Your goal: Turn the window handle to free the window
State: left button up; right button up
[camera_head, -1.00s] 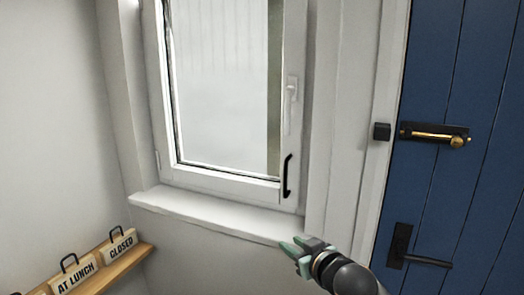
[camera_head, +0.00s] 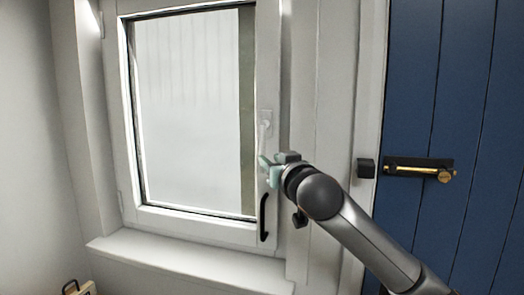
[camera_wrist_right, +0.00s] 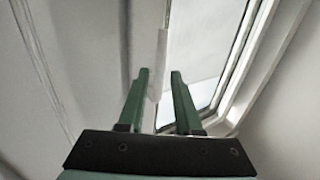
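The white window handle (camera_head: 266,125) is on the right side of the window sash (camera_head: 180,220). Its grip points down, and its lower part is partly hidden by my right gripper (camera_head: 267,171). The sash sits in its frame and looks closed. In the right wrist view, the green fingers of my right gripper (camera_wrist_right: 159,76) are apart. The pale handle (camera_wrist_right: 158,62) shows in line with the gap between them; I cannot tell whether either finger touches it. My left gripper is not in view.
A black pull handle (camera_head: 264,217) is on the sash below the gripper. The sill (camera_head: 170,265) is bare. To the right is a blue door (camera_head: 430,90) with a brass bolt (camera_head: 420,171) and a black catch (camera_head: 365,168) on its frame.

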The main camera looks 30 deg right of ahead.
aim_at(264, 154)
jog(key=p+x, duration=0.1)
jog(key=x, duration=0.5)
jog(key=shift+w, duration=0.4)
grip_shut()
jog(key=shift+f, duration=0.1)
dwell(1.0)
